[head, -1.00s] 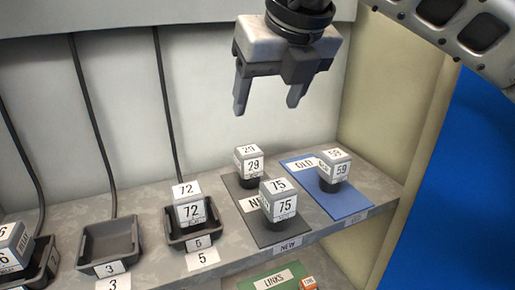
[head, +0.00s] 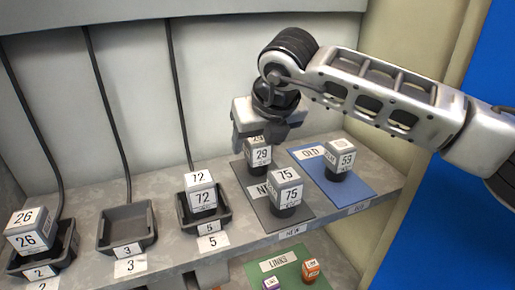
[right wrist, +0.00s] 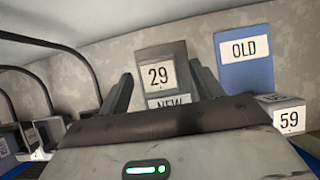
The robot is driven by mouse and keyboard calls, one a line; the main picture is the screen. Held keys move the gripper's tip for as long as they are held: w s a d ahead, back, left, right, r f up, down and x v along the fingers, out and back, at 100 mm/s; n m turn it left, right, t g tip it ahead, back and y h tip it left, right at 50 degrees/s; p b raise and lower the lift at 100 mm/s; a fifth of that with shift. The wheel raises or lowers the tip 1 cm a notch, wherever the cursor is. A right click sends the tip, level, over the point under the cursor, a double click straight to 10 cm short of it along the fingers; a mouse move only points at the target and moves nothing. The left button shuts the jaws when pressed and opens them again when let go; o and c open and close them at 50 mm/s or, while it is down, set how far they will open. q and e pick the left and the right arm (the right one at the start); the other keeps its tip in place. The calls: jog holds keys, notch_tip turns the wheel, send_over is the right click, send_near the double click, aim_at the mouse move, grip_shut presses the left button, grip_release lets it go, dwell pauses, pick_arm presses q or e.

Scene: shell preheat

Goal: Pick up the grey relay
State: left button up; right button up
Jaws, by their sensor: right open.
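Several grey relays with white number labels stand on the shelf, so the colour alone does not single one out. Relay 29 (head: 257,157) stands at the back of the dark NEW mat (head: 254,190), with relay 75 (head: 286,187) in front of it. Relay 59 (head: 340,157) stands on the blue OLD mat (head: 318,172). My right gripper (head: 262,143) is open above and around the top of relay 29, hiding part of it. In the right wrist view, relay 29 (right wrist: 160,76) shows between the spread fingers; contact cannot be told. My left gripper is out of view.
Relay 72 (head: 203,190) sits in tray 5 (head: 222,221) and relay 26 (head: 30,232) in tray 2 (head: 66,240). Tray 3 (head: 127,232) is empty. A green LINKS mat (head: 292,277) with small blocks lies below the shelf. The back wall stands close behind.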

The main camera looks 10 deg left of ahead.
jog(key=shift+x, duration=0.75)
jog(key=c, duration=1.1)
jog(key=shift+r, duration=0.15)
